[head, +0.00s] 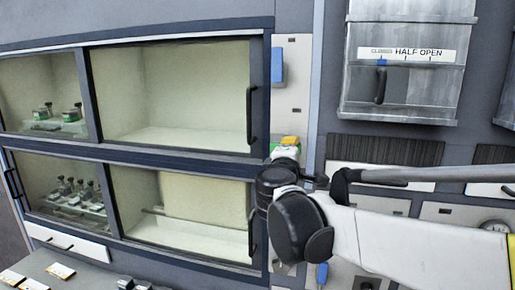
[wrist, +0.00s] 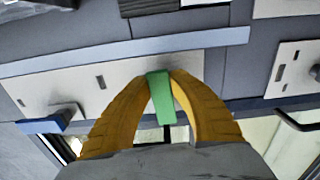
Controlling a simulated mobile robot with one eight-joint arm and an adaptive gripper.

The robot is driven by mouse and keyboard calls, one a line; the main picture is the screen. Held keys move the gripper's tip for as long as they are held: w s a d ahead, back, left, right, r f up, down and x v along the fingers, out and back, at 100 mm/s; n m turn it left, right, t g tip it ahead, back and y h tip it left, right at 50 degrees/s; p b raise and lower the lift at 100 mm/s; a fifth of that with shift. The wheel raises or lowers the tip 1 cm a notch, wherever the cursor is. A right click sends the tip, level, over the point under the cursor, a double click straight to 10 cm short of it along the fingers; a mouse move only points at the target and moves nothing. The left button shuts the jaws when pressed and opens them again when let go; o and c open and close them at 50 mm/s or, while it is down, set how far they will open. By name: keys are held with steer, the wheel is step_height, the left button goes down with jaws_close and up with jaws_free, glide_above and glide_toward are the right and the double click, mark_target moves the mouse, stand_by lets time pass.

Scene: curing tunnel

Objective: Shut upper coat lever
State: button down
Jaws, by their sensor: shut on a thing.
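My gripper (wrist: 160,80) has yellow fingers and is shut on a green lever (wrist: 163,105) on a pale panel (wrist: 125,82) beside the glass cabinet. In the head view the gripper (head: 288,146) is at the panel (head: 292,100), right of the cabinet doors, and my wrist hides most of it. A blue lever (head: 277,67) sits higher on the same panel; it also shows at the left in the wrist view (wrist: 40,126). No lettering is readable on the panel, so I cannot tell which lever is called upper coat.
The cabinet (head: 172,152) has upper and lower glass doors with dark bar handles (head: 251,115). A grey metal box (head: 405,85) with a label reading CLOSED, HALF, OPEN is at upper right. Another blue lever (head: 323,272) is low, below my wrist. Bottles stand behind glass at left.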

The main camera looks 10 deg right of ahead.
steer(key=shift+f+m, duration=0.15)
steer(key=shift+m, duration=0.35)
steer(key=c, duration=1.2)
jaws_free()
steer(key=shift+w, duration=0.1)
steer(key=v, duration=1.2)
steer(key=shift+d, duration=0.1)
